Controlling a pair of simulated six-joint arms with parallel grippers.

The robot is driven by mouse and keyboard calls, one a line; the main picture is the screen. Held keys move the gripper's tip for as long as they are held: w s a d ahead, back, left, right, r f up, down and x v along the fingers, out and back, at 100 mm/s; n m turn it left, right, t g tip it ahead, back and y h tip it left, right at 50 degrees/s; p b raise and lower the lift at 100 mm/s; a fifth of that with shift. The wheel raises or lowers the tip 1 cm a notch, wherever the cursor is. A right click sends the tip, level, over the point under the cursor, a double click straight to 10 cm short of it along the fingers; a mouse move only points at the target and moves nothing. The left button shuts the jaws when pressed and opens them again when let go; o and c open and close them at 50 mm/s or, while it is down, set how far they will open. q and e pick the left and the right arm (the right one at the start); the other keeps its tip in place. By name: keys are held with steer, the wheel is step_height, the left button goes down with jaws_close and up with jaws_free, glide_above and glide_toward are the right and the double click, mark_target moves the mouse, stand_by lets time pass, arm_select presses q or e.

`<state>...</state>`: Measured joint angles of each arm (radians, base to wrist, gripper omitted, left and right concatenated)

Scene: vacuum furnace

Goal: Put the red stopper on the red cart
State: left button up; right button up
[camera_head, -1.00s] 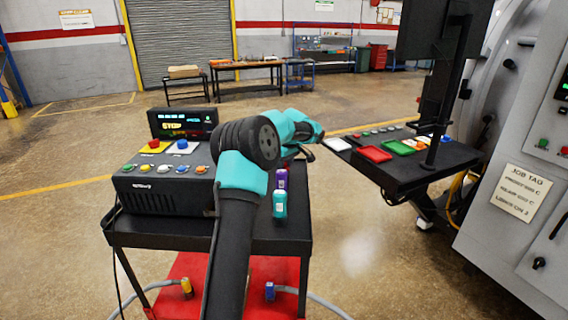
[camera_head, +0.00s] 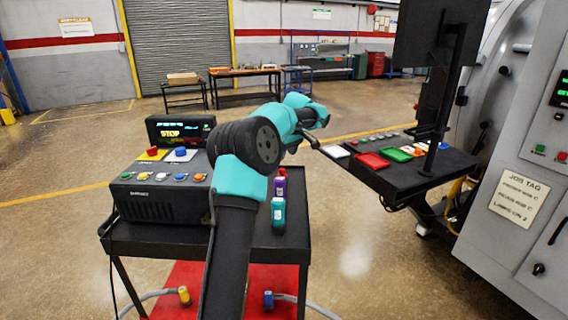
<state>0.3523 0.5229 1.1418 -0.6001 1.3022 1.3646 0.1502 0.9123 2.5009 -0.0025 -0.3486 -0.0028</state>
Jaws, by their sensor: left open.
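A small red object (camera_head: 282,171), perhaps the stopper, stands on the black tabletop behind a purple bottle (camera_head: 280,187) and a teal bottle (camera_head: 278,215). Its shape is too small to tell. Under the black-topped stand (camera_head: 291,240) is a red surface (camera_head: 272,280), partly hidden by my left arm. I cannot tell whether this is the red cart. My left gripper (camera_head: 314,143) is small and dark, raised beyond the bottles and to their right. It is open and I see nothing in it. My right gripper is out of view.
A black control box (camera_head: 150,205) with coloured buttons fills the tabletop's left side. At right, a black console shelf (camera_head: 405,178) holds red and green trays under a monitor (camera_head: 432,35). Hoses with yellow (camera_head: 184,295) and blue (camera_head: 268,299) ends lie low. Floor between stand and console is clear.

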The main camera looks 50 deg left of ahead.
arm_select(q)
steer(key=v, duration=0.3)
steer(key=shift+r, duration=0.25)
steer(key=shift+d, duration=0.1)
stand_by(0.3)
